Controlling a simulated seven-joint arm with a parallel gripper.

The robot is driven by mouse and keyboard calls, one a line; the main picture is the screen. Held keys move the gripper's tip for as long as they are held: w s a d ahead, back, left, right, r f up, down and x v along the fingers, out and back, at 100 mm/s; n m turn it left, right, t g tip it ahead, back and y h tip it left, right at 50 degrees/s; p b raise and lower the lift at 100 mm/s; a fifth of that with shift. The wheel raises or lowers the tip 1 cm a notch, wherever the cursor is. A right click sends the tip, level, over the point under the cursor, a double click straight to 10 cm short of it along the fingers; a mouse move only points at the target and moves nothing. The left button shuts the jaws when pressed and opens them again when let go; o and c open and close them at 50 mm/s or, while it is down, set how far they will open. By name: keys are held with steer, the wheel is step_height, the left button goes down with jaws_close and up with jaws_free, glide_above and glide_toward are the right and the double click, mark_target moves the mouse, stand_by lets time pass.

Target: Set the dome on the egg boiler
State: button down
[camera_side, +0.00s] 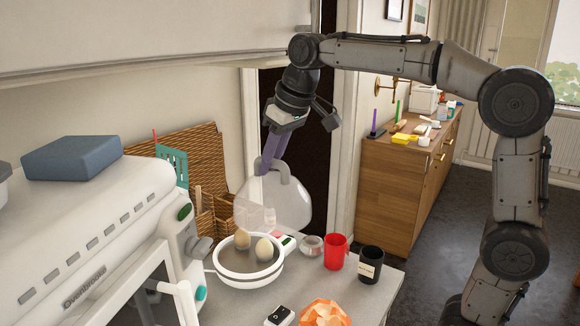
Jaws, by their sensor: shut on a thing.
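The egg boiler (246,281) is a round white appliance with a grey plate on the counter, left of centre. Two eggs sit on it, one brown (242,238) and one paler (264,249). The dome (292,208) is clear and see-through with a grey handle on top. My gripper (264,171), with purple fingers, is shut on the dome's handle. It holds the dome tilted, above the egg boiler and partly to its right in the picture. I cannot tell from this one view how high the dome's rim is above the boiler.
A white oven (100,232) stands close on the left, with a blue-grey box (72,158) on top. A red mug (335,252), a black cup (370,264), a small glass jar (312,246) and an orange crumpled object (323,314) stand right of the boiler. A wicker rack (205,150) is behind.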

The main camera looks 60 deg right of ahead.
steer(key=w+f, duration=0.1)
steer(key=w, duration=0.1)
steer(key=w+f, duration=0.2)
steer(key=w, duration=0.1)
steer(key=w+f, duration=0.2)
steer(key=shift+w+f, duration=0.25)
steer(key=shift+w, duration=0.05)
steer(key=shift+w+f, duration=0.15)
steer(key=shift+f, duration=3.65)
steer(key=shift+c, duration=0.9)
jaws_free()
steer(key=shift+r, duration=3.5)
